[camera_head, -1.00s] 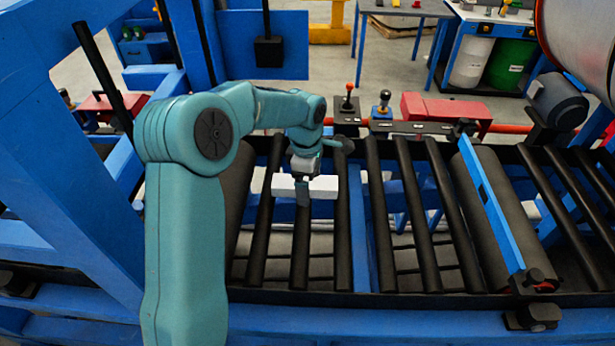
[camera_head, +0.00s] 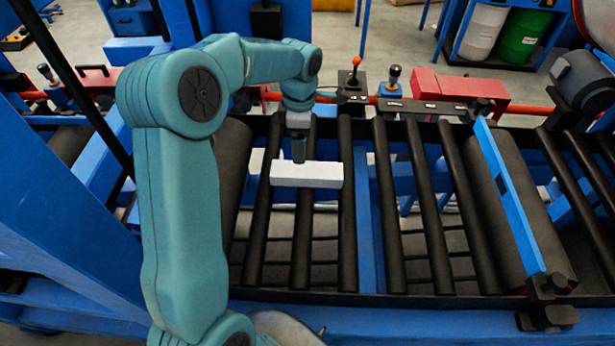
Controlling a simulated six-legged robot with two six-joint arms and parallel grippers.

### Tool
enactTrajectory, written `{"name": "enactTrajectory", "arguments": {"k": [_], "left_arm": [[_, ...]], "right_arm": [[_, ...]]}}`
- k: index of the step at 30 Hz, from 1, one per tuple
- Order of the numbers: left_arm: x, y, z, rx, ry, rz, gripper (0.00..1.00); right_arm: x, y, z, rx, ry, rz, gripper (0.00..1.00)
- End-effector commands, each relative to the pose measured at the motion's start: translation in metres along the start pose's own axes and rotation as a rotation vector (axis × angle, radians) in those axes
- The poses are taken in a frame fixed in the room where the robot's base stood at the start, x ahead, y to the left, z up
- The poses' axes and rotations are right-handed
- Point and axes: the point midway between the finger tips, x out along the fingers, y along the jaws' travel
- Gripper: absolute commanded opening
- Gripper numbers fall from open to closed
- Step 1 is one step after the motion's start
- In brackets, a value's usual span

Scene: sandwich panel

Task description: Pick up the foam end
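The foam end, a white rectangular block (camera_head: 307,174), lies across the dark rollers near the middle of the picture. My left gripper (camera_head: 298,160) points down at the block's far upper edge, a little left of its middle. Its fingertips reach that edge. I cannot tell whether they touch the block or end just behind it. The fingers line up in this view, so the gap between them does not show. My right gripper is not in view.
The roller conveyor (camera_head: 425,205) runs left to right, with a blue crossbar (camera_head: 510,195) at the right. Behind it stand a red-knobbed lever (camera_head: 356,72) and a red box (camera_head: 460,90). A blue post (camera_head: 60,190) rises at the left.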

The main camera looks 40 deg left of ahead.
Motion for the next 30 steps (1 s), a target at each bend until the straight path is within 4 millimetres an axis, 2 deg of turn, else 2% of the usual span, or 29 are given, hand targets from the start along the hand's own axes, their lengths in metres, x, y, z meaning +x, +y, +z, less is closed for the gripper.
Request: {"name": "enactTrajectory", "arguments": {"k": [1, 6, 14, 21, 28, 29, 30], "left_arm": [[0.024, -0.001, 0.0, 0.0, 0.001, -0.002, 0.94], [0.061, -0.001, 0.0, 0.0, 0.001, -0.002, 0.94], [0.081, 0.002, 0.0, 0.001, 0.0, -0.001, 0.94], [0.12, 0.004, 0.001, 0.0, 0.0, -0.001, 0.94], [0.119, 0.004, 0.001, 0.001, 0.0, -0.001, 0.94], [0.119, 0.004, 0.001, 0.001, 0.0, -0.001, 0.9], [0.119, 0.004, 0.001, 0.001, 0.0, -0.001, 0.77]], "right_arm": [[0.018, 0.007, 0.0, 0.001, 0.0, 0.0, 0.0], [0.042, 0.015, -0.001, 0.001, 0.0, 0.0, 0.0], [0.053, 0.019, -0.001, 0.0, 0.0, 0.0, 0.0], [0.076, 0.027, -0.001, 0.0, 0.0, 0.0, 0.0], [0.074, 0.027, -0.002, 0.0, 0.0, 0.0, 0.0], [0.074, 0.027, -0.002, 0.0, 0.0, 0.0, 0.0], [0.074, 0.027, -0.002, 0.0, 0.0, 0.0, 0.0]]}}
